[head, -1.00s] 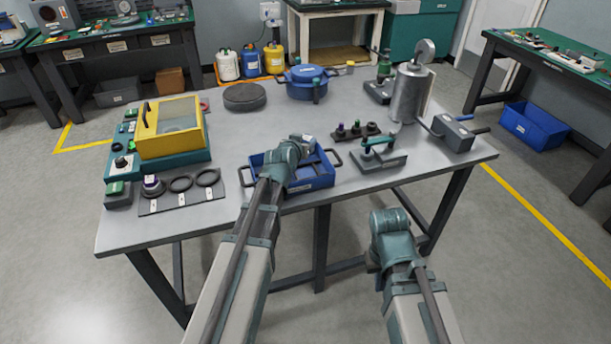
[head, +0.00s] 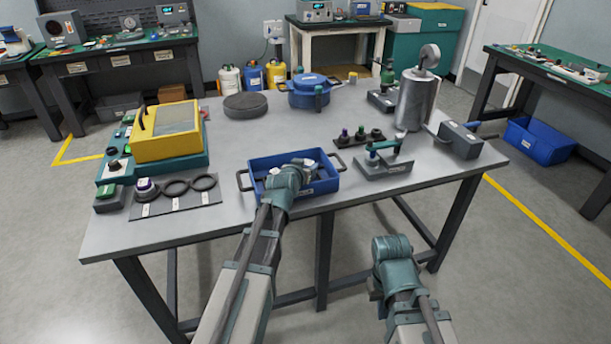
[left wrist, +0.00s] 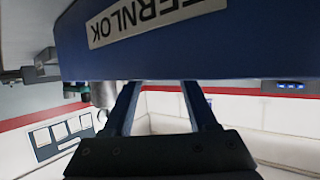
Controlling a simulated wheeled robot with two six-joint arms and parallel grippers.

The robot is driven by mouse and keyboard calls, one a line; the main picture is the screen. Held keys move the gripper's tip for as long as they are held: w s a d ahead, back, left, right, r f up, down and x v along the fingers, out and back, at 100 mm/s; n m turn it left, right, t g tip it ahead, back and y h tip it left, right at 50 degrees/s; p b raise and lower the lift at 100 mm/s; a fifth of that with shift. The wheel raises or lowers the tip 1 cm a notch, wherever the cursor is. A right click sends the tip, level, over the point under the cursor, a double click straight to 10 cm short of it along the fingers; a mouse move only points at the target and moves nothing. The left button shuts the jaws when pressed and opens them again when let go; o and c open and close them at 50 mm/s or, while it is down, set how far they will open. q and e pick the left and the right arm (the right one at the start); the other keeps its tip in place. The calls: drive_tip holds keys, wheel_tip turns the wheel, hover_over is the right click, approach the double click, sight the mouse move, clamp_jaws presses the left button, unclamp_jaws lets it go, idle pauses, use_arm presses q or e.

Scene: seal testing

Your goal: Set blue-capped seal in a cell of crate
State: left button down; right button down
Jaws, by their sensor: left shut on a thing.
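The blue crate (head: 322,187) stands at the table's front edge, with a handle at each end. My left gripper (head: 300,167) reaches down into it. In the left wrist view the crate's front wall (left wrist: 230,45), with its label upside down, hides the fingertips of my left gripper (left wrist: 160,90). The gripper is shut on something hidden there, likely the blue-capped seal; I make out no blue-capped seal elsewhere. The crate's cells are mostly hidden by my arm. My right gripper hangs before the table's front edge, with its fingers hidden behind my right wrist.
A dark rack (head: 352,141) with several small capped parts stands behind the crate's right end. A lever fixture (head: 384,162) is right of the crate. A dark plate with rings (head: 178,200) lies left. Bare table lies between plate and crate.

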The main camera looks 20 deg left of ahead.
use_arm(q)
drive_tip(key=shift+f, duration=0.65)
use_arm(e)
drive_tip(key=shift+f, duration=0.65)
drive_tip(key=shift+f, duration=0.1)
use_arm(q)
drive_tip(key=shift+f+b, duration=0.2)
drive_tip(key=shift+b, duration=0.2)
drive_tip(key=shift+c, duration=1)
unclamp_jaws()
drive_tip(key=shift+r, duration=0.1)
